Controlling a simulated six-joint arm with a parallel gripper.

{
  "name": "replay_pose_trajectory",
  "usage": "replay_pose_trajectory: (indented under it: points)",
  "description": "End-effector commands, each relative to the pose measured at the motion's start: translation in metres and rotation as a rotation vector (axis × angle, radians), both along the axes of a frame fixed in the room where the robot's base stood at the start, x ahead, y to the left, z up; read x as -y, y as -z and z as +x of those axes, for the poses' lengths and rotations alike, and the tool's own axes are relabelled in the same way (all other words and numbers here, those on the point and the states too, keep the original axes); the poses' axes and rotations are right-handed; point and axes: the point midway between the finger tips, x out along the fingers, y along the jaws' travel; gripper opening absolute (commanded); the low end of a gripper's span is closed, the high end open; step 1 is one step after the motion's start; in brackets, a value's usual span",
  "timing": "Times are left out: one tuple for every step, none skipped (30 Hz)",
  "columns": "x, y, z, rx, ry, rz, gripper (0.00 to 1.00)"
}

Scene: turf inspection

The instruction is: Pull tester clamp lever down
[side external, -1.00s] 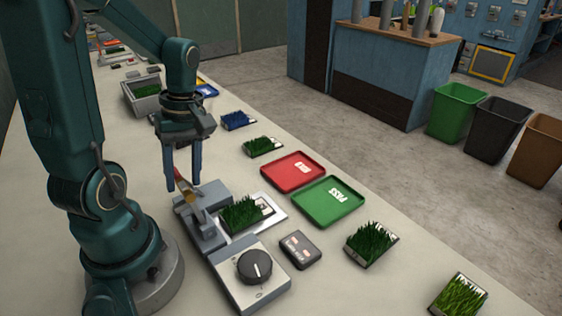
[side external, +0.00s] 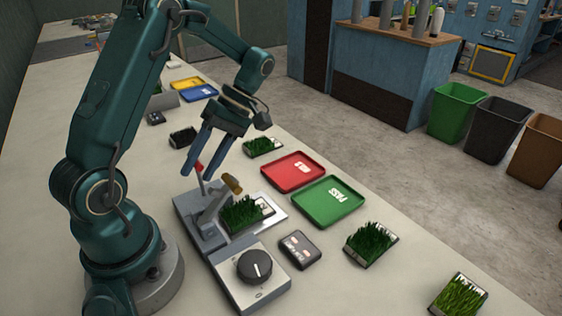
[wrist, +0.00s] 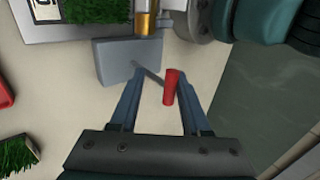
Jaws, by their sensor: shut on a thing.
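The tester (side external: 205,235) is a grey metal fixture with a dial. A turf sample (side external: 240,213) lies on its plate. Its clamp lever has a red handle (side external: 199,167) on a thin shaft that stands nearly upright in the side view. The handle also shows in the wrist view (wrist: 171,87). The clamp arm with its brass tip (side external: 232,184) slants over the turf's edge; I cannot tell whether it touches. My gripper (side external: 203,173) is tilted above the tester, shut on the red handle between its fingers (wrist: 153,75).
A red tray (side external: 293,171) and a green PASS tray (side external: 328,202) lie right of the tester. A small dark box (side external: 300,249) sits beside the dial panel. More turf samples (side external: 371,243) stand along the bench edge. Blue and yellow trays lie at the back.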

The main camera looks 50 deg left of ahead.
Motion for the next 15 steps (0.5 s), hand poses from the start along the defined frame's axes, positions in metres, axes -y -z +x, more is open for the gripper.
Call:
replay_pose_trajectory:
  points:
    - [0.0, 0.001, -0.002, -0.053, 0.002, -0.003, 0.0]
    - [0.0, 0.001, -0.001, -0.07, 0.002, -0.004, 0.0]
    - [0.0, 0.002, 0.001, -0.091, 0.001, -0.003, 0.0]
    - [0.0, 0.002, 0.002, -0.104, 0.001, -0.003, 0.0]
    - [0.0, 0.002, 0.003, -0.117, 0.001, -0.003, 0.0]
    - [0.0, 0.002, 0.004, -0.134, 0.001, -0.003, 0.0]
    - [0.0, 0.002, 0.005, -0.144, 0.0, -0.003, 0.0]
    - [0.0, 0.002, 0.005, -0.155, 0.0, -0.003, 0.0]
    - [0.0, 0.002, 0.006, -0.167, 0.0, -0.003, 0.0]
    - [0.0, 0.002, 0.007, -0.175, -0.001, -0.003, 0.0]
    - [0.0, 0.002, 0.007, -0.183, -0.001, -0.003, 0.0]
    - [0.0, 0.002, 0.008, -0.19, -0.001, -0.003, 0.0]
    - [0.0, 0.002, 0.008, -0.196, -0.002, -0.004, 0.0]
    - [0.0, 0.002, 0.008, -0.201, -0.002, -0.004, 0.0]
    - [0.0, 0.002, 0.008, -0.206, -0.002, -0.004, 0.0]
